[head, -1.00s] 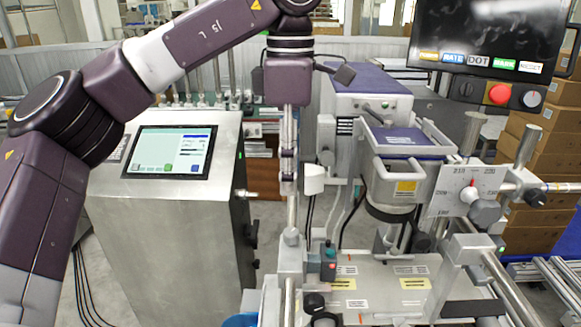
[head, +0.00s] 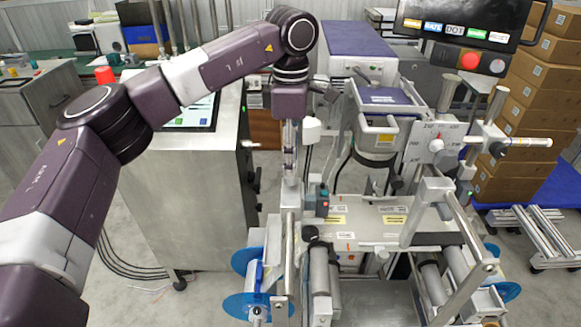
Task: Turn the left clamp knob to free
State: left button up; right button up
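My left gripper (head: 290,150) points straight down from the purple wrist, in front of the machine's left side. It is seen edge-on and lines up with a grey upright post (head: 291,195), so I cannot tell whether its fingers are open or touching anything. A black round knob (head: 310,233) sits at the left end of the machine's plate, below and slightly right of the gripper. I cannot be sure that it is the left clamp knob, nor read its position. A blue film reel (head: 247,305) shows at lower left. My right gripper is not in view.
A dial plate (head: 418,150) with a scale and a small control box (head: 322,203) with buttons stand on the machine. A steel cabinet (head: 195,200) with a touchscreen is at left. Stacked cartons (head: 530,110) stand at right. Grey floor is open at lower left.

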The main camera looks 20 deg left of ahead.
pick_arm(q)
jog(key=shift+s+f, duration=0.2)
jog(key=shift+f, duration=0.85)
jog(key=shift+s+d+f, duration=0.1)
jog(key=shift+f, duration=0.55)
jog(key=shift+r, duration=0.1)
jog(key=c, duration=1)
grip_shut()
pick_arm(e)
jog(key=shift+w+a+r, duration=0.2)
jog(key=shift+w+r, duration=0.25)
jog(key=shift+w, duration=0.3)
